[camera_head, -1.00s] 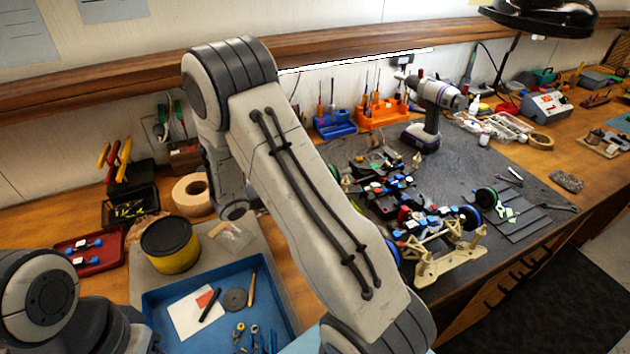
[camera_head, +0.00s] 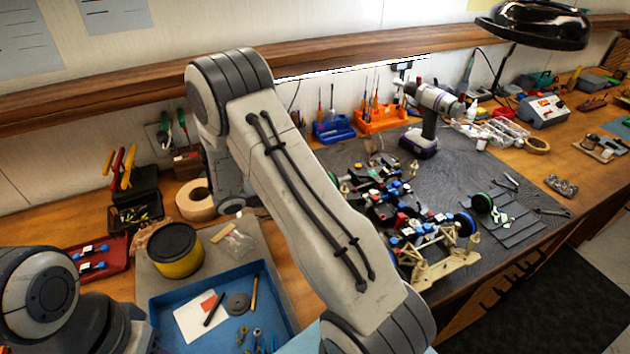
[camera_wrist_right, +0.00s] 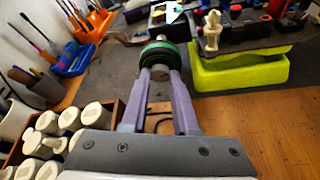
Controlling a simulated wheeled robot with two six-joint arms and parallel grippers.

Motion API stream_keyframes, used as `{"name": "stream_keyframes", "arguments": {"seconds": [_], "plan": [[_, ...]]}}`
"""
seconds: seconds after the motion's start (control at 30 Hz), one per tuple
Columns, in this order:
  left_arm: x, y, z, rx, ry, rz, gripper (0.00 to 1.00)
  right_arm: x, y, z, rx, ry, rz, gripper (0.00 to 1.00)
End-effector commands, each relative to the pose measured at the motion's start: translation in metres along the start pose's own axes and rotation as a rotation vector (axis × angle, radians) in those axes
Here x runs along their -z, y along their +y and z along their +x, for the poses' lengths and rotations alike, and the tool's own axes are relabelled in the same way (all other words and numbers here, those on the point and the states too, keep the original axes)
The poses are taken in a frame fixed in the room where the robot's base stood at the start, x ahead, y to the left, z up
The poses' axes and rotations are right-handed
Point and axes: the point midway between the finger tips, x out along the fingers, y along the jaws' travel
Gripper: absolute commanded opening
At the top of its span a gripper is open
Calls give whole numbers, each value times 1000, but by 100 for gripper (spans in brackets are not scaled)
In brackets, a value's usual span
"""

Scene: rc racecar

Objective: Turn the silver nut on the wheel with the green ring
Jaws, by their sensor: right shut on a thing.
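In the right wrist view the wheel (camera_wrist_right: 159,50) with the green ring stands straight ahead, its dark rim and green band facing my fingers. My right gripper (camera_wrist_right: 160,76) is shut on the silver nut (camera_wrist_right: 160,72) at the wheel's near side, one purple finger on each side of it. The nut is partly hidden between the fingertips. In the head view the racecar (camera_head: 400,215) is on the grey mat, its left part covered by an arm link of mine. My right gripper is hidden there, and my left gripper does not show.
In the right wrist view a lime-green tray (camera_wrist_right: 240,72) is at right and a box of pale pegs (camera_wrist_right: 62,125) at lower left. In the head view a drill (camera_head: 428,118) stands behind the car. A blue tray (camera_head: 180,295) lies at lower left.

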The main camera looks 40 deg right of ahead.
Motion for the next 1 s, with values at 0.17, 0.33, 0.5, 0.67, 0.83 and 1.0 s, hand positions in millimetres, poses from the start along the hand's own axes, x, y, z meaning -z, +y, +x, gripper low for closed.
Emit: {"name": "stream_keyframes", "arguments": {"seconds": [0.17, 0.33, 0.5, 0.67, 0.83, 1.0], "plan": [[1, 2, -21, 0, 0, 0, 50, -3, 3, -2, 66, 1, -153, 0], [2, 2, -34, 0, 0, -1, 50, -2, 5, -1, 128, 2, -301, 0], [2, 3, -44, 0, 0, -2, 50, 0, 6, 0, 189, 1, -451, 0], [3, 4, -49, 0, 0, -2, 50, 1, 7, 0, 246, 1, -590, 0], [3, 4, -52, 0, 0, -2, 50, 3, 8, 1, 306, 1, -732, 0], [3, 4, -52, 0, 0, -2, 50, 4, 9, 2, 356, 0, -853, 0]]}}
